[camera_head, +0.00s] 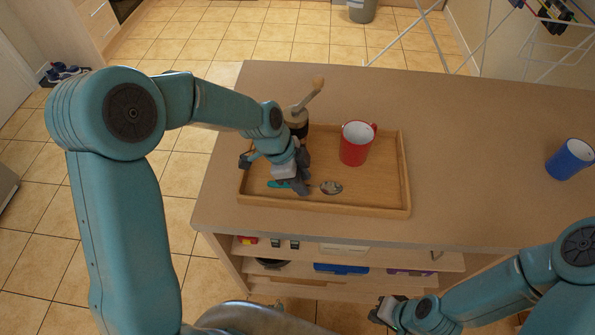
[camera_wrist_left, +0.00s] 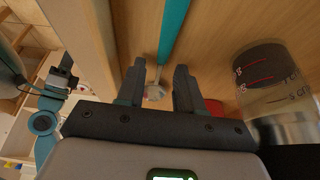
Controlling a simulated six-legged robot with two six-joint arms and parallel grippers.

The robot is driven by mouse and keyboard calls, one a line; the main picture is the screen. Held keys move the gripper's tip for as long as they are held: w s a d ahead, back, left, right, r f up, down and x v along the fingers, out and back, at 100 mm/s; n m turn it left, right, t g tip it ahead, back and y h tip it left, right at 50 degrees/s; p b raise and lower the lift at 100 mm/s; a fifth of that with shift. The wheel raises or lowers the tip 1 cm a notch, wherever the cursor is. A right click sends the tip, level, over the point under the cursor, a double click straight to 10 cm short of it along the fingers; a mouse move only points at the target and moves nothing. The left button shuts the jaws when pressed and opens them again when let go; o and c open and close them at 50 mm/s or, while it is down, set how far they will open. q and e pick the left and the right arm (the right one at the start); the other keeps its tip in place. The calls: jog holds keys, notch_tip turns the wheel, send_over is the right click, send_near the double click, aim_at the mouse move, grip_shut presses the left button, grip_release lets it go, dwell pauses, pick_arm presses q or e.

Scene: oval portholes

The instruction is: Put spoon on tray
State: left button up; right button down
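The spoon lies in the wooden tray (camera_head: 375,207), near its front edge. Its teal handle (camera_head: 278,184) and metal bowl (camera_head: 331,187) show on either side of my left gripper (camera_head: 301,183). In the left wrist view the teal handle (camera_wrist_left: 173,30) runs toward the gap between the left gripper's fingers (camera_wrist_left: 158,90), with the bowl (camera_wrist_left: 155,93) seen between them. The fingers are apart, with space on both sides of the spoon. My right gripper (camera_head: 385,310) hangs low in front of the counter; its finger opening is unclear.
A red mug (camera_head: 355,145) stands in the tray, right of my left gripper. A grinder with a wooden-knobbed crank (camera_head: 305,97) stands behind the gripper; its clear body (camera_wrist_left: 275,85) shows in the wrist view. A blue mug (camera_head: 569,160) stands far right. The counter between is clear.

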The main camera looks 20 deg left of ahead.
pick_arm(q)
jog(key=shift+w+a+r, duration=0.1)
jog(key=shift+a+r, duration=0.1)
jog(key=shift+r, duration=0.3)
jog(key=b+v, duration=0.1)
jog(key=v, duration=1)
jog(key=shift+s, duration=0.25)
